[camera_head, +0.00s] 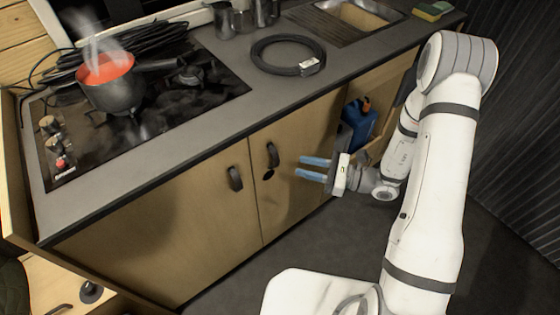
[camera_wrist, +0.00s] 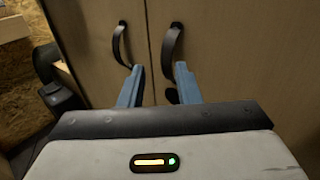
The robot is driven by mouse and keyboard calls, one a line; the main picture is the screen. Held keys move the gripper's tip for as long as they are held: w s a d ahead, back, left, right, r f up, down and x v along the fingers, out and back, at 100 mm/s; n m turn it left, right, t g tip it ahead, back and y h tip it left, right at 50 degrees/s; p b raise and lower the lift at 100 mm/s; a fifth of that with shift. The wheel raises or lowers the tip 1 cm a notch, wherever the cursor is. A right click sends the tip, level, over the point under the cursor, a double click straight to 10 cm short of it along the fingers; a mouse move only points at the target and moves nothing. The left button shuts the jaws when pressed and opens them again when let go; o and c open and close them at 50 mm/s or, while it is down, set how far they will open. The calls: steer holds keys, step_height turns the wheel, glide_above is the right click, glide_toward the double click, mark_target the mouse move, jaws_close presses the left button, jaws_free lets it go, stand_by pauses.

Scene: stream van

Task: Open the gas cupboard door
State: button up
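Two closed wooden cupboard doors stand side by side under the counter: a left door (camera_head: 170,225) and a right door (camera_head: 300,190). No label shows which is the gas cupboard. The left door has a dark curved handle (camera_head: 235,178), also in the wrist view (camera_wrist: 119,45). The right door has a similar handle (camera_head: 272,155), with a small dark oval (camera_head: 268,174) below it. My gripper (camera_head: 313,168) is in front of the right door, apart from its handle. In the wrist view its blue fingers (camera_wrist: 158,88) are spread and empty, with the right handle (camera_wrist: 172,50) beyond them.
On the counter (camera_head: 270,85) are a hob with a steaming pot (camera_head: 112,85), a coiled black hose (camera_head: 288,55), metal mugs (camera_head: 243,18) and a sink (camera_head: 360,15). A blue container (camera_head: 359,122) sits in an open compartment to the right. The dark floor in front is clear.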

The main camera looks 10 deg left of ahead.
steer(key=w+a+f+t, duration=0.1)
steer(key=a, duration=0.6)
steer(key=shift+w+a+m, duration=0.25)
steer(key=shift+a+m, duration=0.1)
steer(key=shift+m, duration=0.05)
steer(key=shift+c, duration=0.2)
jaws_close()
